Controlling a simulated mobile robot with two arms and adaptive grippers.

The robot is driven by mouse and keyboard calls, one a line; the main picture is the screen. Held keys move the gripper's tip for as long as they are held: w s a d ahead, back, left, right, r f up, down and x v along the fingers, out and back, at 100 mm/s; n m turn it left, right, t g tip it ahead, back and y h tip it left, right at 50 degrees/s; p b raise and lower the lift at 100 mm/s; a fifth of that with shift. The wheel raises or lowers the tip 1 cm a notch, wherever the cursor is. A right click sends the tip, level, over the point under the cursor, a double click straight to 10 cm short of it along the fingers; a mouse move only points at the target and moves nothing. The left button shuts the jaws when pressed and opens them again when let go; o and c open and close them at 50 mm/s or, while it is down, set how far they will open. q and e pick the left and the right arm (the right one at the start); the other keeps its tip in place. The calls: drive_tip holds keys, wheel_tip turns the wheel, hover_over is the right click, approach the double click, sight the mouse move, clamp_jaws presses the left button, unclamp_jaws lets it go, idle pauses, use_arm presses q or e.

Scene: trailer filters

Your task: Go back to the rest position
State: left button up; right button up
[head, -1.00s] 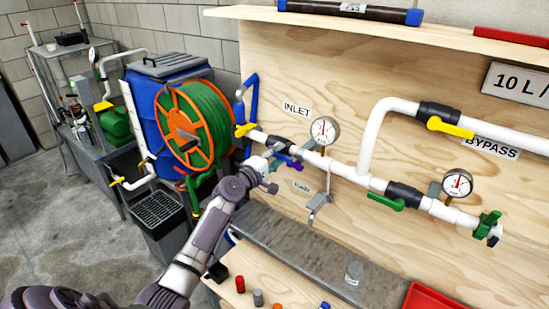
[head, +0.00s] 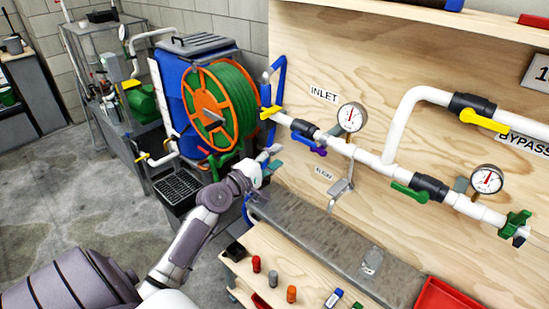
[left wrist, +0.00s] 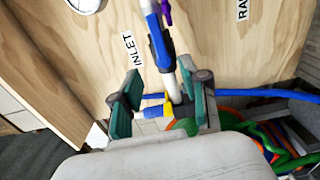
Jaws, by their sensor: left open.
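My left gripper (head: 271,158) is in front of the left end of the white pipe run, below the yellow inlet valve handle (head: 270,112). In the left wrist view its two green-grey fingers (left wrist: 163,105) stand apart with nothing held between them. The yellow handle (left wrist: 169,107) and the pipe show beyond the gap between the fingers. My right gripper is not in either view.
A plywood panel (head: 420,60) carries the pipes, gauges and valves. A hose reel (head: 218,105) stands in front of a blue barrel at left. A bench with small colored parts and a red tray (head: 445,296) lies below. The concrete floor (head: 60,190) at left is clear.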

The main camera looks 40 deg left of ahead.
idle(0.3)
use_arm(q)
drive_tip(key=s+d+f+m+g+y, duration=0.1)
drive_tip(key=s+f+m+g, duration=0.15)
drive_tip(key=f, duration=0.95)
drive_tip(key=s+d+f+m+g, duration=0.1)
drive_tip(key=s+f+g, duration=0.15)
drive_tip(key=f, duration=1.05)
drive_tip(key=s+d+f+m+g, duration=0.2)
drive_tip(key=s+f, duration=0.2)
drive_tip(key=f, duration=0.4)
drive_tip(key=s+d+f+m+g, duration=0.2)
drive_tip(key=s+f, duration=0.3)
drive_tip(key=f, duration=0.3)
drive_tip(key=s+d+f+m+g, duration=0.2)
drive_tip(key=s+d+f+m, duration=0.2)
drive_tip(key=s, duration=0.7)
drive_tip(key=s+d+f+m+g+b, duration=0.1)
drive_tip(key=s+d+f+m+g, duration=0.2)
drive_tip(key=s+f, duration=0.6)
drive_tip(key=s+d+f+m+g, duration=0.3)
drive_tip(key=s+d+f+m, duration=0.1)
drive_tip(key=s, duration=1.1)
wheel_tip(320, 180, down, 3)
drive_tip(key=shift+d+r+m, duration=0.1)
drive_tip(key=shift+d+m, duration=0.2)
drive_tip(key=shift+m, duration=0.45)
